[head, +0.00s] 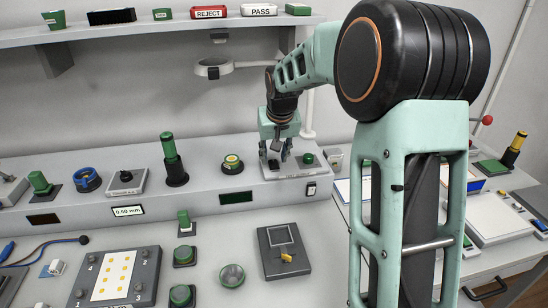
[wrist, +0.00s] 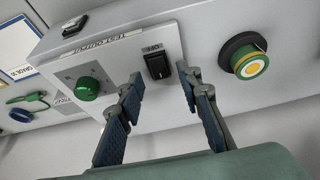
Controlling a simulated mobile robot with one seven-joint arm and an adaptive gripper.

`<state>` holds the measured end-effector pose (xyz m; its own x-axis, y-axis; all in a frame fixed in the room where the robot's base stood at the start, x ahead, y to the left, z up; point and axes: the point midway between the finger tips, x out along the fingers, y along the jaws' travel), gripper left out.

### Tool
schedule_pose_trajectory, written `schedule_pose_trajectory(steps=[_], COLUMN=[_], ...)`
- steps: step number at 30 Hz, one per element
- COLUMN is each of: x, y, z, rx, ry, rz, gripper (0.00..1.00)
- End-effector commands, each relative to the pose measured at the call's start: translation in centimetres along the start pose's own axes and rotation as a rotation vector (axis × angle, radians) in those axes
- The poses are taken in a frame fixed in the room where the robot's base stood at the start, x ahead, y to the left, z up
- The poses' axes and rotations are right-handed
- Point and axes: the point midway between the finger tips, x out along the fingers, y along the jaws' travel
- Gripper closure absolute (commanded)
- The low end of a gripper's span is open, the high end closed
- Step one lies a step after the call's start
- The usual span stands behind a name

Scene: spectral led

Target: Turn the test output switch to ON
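A green knob (wrist: 86,88) is on the same plate. My gripper (wrist: 158,76) is open, its two blue-padded fingers on either side of the switch and apart from each other, with nothing between them. In the head view my gripper (head: 275,152) hangs over the panel (head: 294,173) and partly hides the switch.
A green button with a yellow and white top (wrist: 250,62) stands close beside my right finger in the wrist view. A magnifier lamp (head: 213,68) hangs behind, left of my arm.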

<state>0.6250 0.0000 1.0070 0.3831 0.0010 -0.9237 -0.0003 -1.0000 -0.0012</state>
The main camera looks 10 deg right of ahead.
Motion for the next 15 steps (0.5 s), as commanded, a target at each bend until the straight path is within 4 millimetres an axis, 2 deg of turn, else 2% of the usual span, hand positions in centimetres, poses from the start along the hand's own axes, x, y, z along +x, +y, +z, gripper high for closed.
schedule_pose_trajectory(steps=[4, 12, 15], x=[0.90, 1.02, 1.01], y=[0.00, 0.02, 0.02], z=[0.01, 0.00, 0.00], rx=[0.000, 0.000, 0.000], ry=[0.000, 0.001, 0.000], rz=[0.000, 0.000, 0.000], gripper=[0.67, 0.67, 0.77])
